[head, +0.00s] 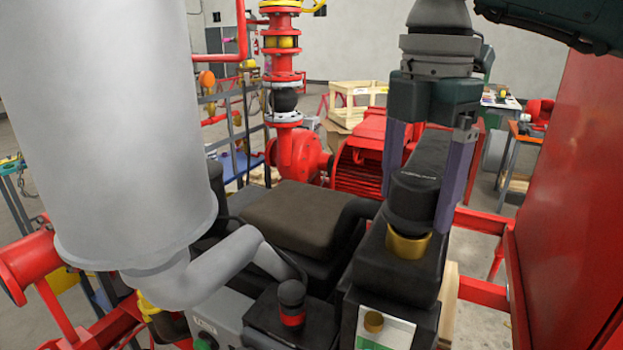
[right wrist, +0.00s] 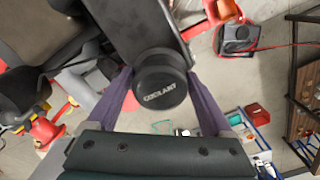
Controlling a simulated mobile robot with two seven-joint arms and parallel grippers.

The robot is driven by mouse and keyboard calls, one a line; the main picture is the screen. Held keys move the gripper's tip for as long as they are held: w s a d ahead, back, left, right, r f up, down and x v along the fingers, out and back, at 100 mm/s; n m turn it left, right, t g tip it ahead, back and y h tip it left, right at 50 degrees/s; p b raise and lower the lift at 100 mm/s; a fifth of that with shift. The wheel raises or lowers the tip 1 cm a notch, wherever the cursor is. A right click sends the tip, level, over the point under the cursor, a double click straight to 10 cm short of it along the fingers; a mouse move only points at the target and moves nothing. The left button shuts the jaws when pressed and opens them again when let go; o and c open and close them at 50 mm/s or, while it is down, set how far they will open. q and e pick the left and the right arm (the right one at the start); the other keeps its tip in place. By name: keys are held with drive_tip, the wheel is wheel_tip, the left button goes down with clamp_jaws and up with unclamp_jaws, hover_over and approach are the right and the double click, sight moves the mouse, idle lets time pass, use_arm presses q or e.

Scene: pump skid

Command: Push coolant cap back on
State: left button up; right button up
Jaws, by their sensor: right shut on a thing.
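The black coolant cap (head: 414,196) is between the two purple fingers of my right gripper (head: 418,210), which is shut on its sides from above. In the right wrist view the cap (right wrist: 160,82) shows its round top with "COOLANT" lettering. The gold filler neck (head: 408,242) stands on a black housing (head: 395,275) directly under the cap. The cap's narrower lower part overlaps the neck's upper edge in the head view. I cannot tell whether it is seated on the neck or just above it. My left gripper is not in view.
A large grey cylinder (head: 110,120) with a bent pipe (head: 220,268) fills the left. A red panel (head: 575,200) stands close on the right. A smaller gold fitting (head: 374,321) and a black knob with a red band (head: 292,303) are in front.

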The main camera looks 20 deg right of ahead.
drive_tip(key=shift+f+b, duration=0.6)
drive_tip(key=shift+f, duration=0.25)
drive_tip(key=o, duration=1.3)
drive_tip(key=shift+r+b, duration=0.35)
wheel_tip(320, 180, up, 3)
drive_tip(key=shift+f+b, duration=0.15)
drive_tip(key=shift+b, duration=0.8)
wheel_tip(320, 180, up, 6)
drive_tip(key=shift+f, duration=0.15)
drive_tip(key=shift+r, duration=0.45)
